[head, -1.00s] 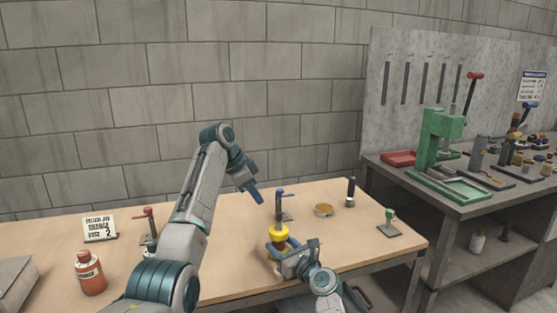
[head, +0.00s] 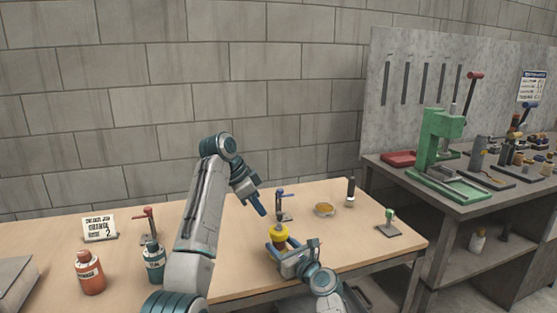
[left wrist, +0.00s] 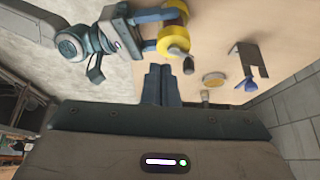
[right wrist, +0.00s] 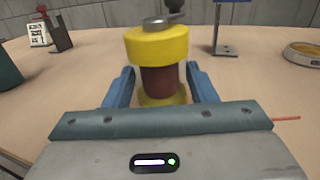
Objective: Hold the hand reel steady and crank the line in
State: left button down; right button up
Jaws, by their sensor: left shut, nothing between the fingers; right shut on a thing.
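The hand reel (right wrist: 160,50) has yellow flanges, a dark red core and a grey crank (right wrist: 163,20) on top. It stands upright in the right wrist view and also shows in the head view (head: 279,233). My right gripper (right wrist: 160,85) is shut on the reel, one blue finger on each side of its core. My left gripper (head: 262,212) is shut and empty, just above and left of the reel in the head view. In the left wrist view its fingers (left wrist: 161,72) are together, and the reel (left wrist: 174,40) with its dark crank knob (left wrist: 188,66) is close beyond them.
A blue-topped stand (head: 283,207) is behind the reel, with a yellow round dish (head: 324,210) to its right. A dark cylinder (head: 350,192) and a green-knobbed stand (head: 389,222) are further right. Orange (head: 91,272) and teal (head: 154,261) bottles stand at left.

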aim_at(279, 220)
pick_arm(q)
jog(key=shift+f, duration=2.35)
jog(key=shift+w+d, duration=0.45)
jog(key=shift+w+a, duration=0.2)
jog(key=shift+w, duration=0.1)
jog(key=shift+w+a, duration=0.2)
jog(key=shift+w, duration=0.35)
jog(key=shift+w+a, duration=0.15)
jog(key=shift+w, duration=0.35)
jog(key=shift+w, duration=0.35)
jog(key=shift+a, duration=0.1)
